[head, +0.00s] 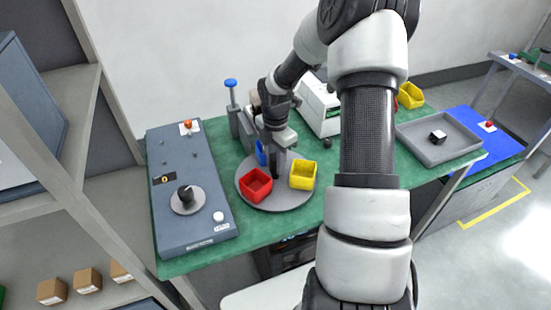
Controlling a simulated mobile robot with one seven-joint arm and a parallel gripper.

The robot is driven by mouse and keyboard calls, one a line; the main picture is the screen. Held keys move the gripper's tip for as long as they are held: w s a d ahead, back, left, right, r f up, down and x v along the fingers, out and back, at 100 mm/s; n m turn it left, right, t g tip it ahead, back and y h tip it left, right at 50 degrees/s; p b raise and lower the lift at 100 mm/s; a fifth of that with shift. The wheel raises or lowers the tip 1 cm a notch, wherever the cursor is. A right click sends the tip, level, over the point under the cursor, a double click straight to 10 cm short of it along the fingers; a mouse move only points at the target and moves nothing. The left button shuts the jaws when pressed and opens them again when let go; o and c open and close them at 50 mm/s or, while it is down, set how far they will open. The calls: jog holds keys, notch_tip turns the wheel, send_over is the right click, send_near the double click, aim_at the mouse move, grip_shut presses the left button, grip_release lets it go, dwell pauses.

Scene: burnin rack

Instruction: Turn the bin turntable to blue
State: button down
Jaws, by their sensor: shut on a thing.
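The bin turntable (286,203) is a round grey disc on the green bench. It carries a red bin (256,186) at the front left, a yellow bin (303,175) at the right and a blue bin (261,153) at the back left, partly hidden by my gripper. My gripper (278,172) points down among the bins, over the middle of the disc. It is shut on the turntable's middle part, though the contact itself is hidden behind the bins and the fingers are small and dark.
A grey control box (185,225) with a dial stands left of the turntable. A blue-topped post (231,88) and a white machine (320,105) stand behind. A grey tray (412,133) with a small block lies right. Bare green bench shows in front of the disc.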

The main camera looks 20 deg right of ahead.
jog(key=shift+n, duration=0.5)
jog(key=c, duration=1.3)
grip_release()
